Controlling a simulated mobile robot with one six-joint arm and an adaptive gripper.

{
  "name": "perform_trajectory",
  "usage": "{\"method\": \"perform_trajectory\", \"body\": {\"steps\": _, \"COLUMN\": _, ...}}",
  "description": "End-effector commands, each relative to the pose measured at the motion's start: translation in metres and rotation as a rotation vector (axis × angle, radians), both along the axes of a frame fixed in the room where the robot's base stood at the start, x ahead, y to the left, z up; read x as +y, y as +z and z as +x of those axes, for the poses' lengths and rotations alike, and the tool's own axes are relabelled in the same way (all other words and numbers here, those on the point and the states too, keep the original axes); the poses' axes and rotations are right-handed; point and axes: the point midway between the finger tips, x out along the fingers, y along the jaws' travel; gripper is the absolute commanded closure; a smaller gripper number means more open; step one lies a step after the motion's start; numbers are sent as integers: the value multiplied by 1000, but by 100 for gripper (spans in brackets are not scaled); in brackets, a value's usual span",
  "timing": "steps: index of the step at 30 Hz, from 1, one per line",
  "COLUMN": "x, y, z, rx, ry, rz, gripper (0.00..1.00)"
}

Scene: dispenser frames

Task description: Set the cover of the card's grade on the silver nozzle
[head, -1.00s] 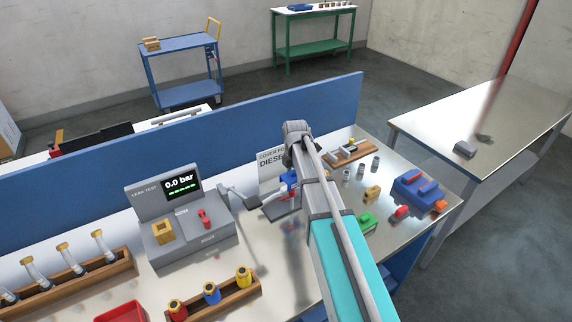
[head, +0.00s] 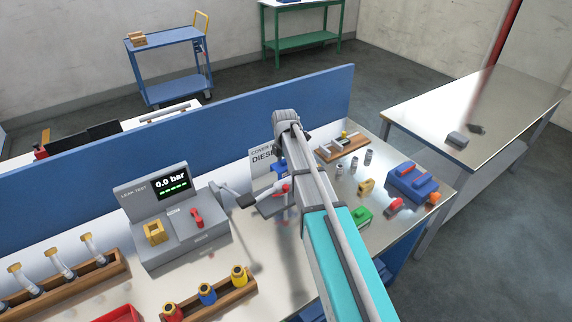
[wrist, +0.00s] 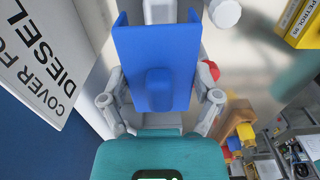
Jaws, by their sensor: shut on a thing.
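My gripper (wrist: 158,78) is shut on a blue cover (wrist: 160,55) with a raised rib, which fills the space between its fingers in the wrist view. In the head view the blue cover (head: 279,168) shows just left of my arm, above the bench and in front of the card. The white card (head: 258,157) reads "COVER FOR DIESEL"; it also stands at the left of the wrist view (wrist: 38,65). A grey nozzle-like part (head: 246,199) lies below the card, beside the leak tester. Whether the cover touches it I cannot tell.
Yellow (head: 366,186), green (head: 363,214) and red (head: 395,206) pieces lie right of my arm, near a blue block (head: 413,182). The leak tester (head: 180,225) stands left, with a wooden rack (head: 240,293) in front. A blue panel (head: 120,155) runs behind.

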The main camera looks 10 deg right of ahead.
Motion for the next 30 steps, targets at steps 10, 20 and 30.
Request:
{"method": "perform_trajectory", "body": {"steps": 10, "x": -1, "y": -23, "z": 0, "rx": 0, "ry": -1, "rz": 0, "gripper": 68}}
{"method": "perform_trajectory", "body": {"steps": 20, "x": -2, "y": -43, "z": 0, "rx": 0, "ry": -2, "rz": 0, "gripper": 68}}
{"method": "perform_trajectory", "body": {"steps": 30, "x": -2, "y": -49, "z": 0, "rx": 0, "ry": -3, "rz": 0, "gripper": 68}}
